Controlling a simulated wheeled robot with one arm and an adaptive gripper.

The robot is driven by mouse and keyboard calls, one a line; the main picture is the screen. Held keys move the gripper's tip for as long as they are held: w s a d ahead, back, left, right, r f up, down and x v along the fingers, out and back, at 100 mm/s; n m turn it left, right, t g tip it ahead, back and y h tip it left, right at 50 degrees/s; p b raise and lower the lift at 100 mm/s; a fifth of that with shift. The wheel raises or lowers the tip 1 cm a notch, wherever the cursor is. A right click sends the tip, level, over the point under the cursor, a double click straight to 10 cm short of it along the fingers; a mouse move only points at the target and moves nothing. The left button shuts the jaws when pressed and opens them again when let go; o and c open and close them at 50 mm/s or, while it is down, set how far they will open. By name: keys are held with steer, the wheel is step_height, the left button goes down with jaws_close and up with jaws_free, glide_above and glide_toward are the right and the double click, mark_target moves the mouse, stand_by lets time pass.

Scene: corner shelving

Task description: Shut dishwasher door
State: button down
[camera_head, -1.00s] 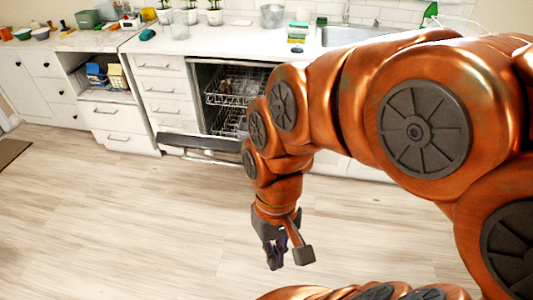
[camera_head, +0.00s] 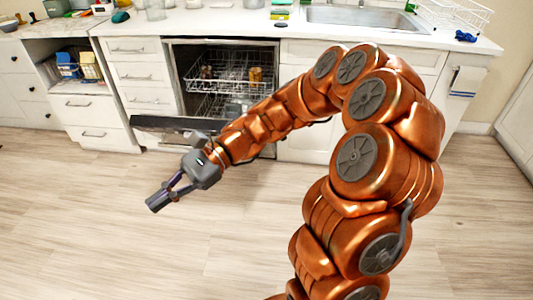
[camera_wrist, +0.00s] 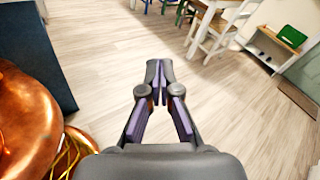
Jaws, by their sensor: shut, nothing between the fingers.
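The dishwasher (camera_head: 277,95) is built into the white cabinets, with its front open. Its dark door (camera_head: 160,123) is tipped outward and down, and my arm hides its right part. The wire racks (camera_head: 215,65) show inside, with a few items on the upper one. My gripper (camera_head: 156,204) is shut and empty, in front of the door and lower in the picture, apart from it as far as I can tell. In the wrist view its fingertips (camera_wrist: 159,72) meet over open floor. A dark flat panel at the left there may be the door; I cannot be sure.
White drawers (camera_head: 140,72) stand left of the dishwasher, and a sink (camera_head: 360,17) is set in the counter to the right. The wood floor (camera_head: 120,255) in front is clear. The wrist view shows white chairs (camera_wrist: 215,30) and a low shelf (camera_wrist: 270,48) farther off.

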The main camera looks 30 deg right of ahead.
steer(key=w+d+f+m+t+y+b, duration=0.2)
steer(key=w+d+f+m+t+b, duration=0.3)
steer(key=w+d+f+m+t, duration=0.4)
steer(key=w+d+f+m+t+y+b, duration=0.1)
steer(key=w+d+f+m+t+b, duration=0.6)
steer(key=w+d, duration=0.35)
steer(key=d+f+m+t+h+b, duration=0.3)
steer(key=d+f+m+t+h, duration=0.2)
steer(key=d+f+m+h, duration=0.5)
steer(key=d+f+m+t+h+b, duration=0.2)
steer(key=d+f+m+t+h, duration=0.25)
steer(key=d+f+m, duration=0.6)
steer(key=w+d+r+n+b, duration=0.2)
steer(key=w+r+b, duration=0.3)
steer(key=w+r, duration=0.4)
steer(key=shift+w+d+n+t+y, duration=0.35)
steer(key=shift+w+n+y, duration=0.1)
steer(key=shift+w+n, duration=0.4)
